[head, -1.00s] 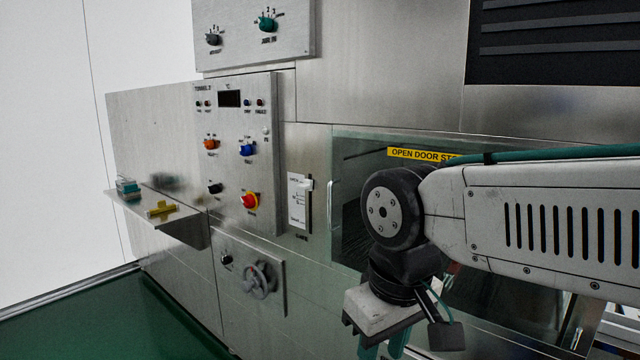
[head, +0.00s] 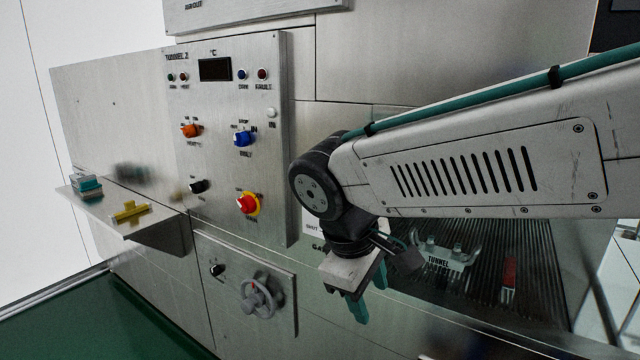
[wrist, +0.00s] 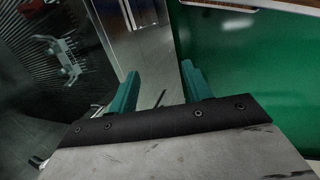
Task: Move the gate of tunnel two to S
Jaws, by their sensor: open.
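The gate's white scale plate (head: 311,228) is mostly hidden behind my wrist in the head view. Only its lower left edge and part of the label below it show, so the lever and its setting cannot be seen. The Tunnel 2 panel (head: 215,130) stands to the left of it. My gripper (head: 368,298) points downward in front of the machine, just right of and below the plate. In the wrist view its two teal fingers (wrist: 160,88) are apart with nothing between them.
A handwheel (head: 260,298) sticks out at lower left. A shelf (head: 165,228) holds a yellow item (head: 131,212) and a teal item (head: 87,186). Behind my arm is the ribbed tunnel interior (head: 470,270) with a red-handled brush (head: 509,280). Green floor (head: 110,325) is clear at lower left.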

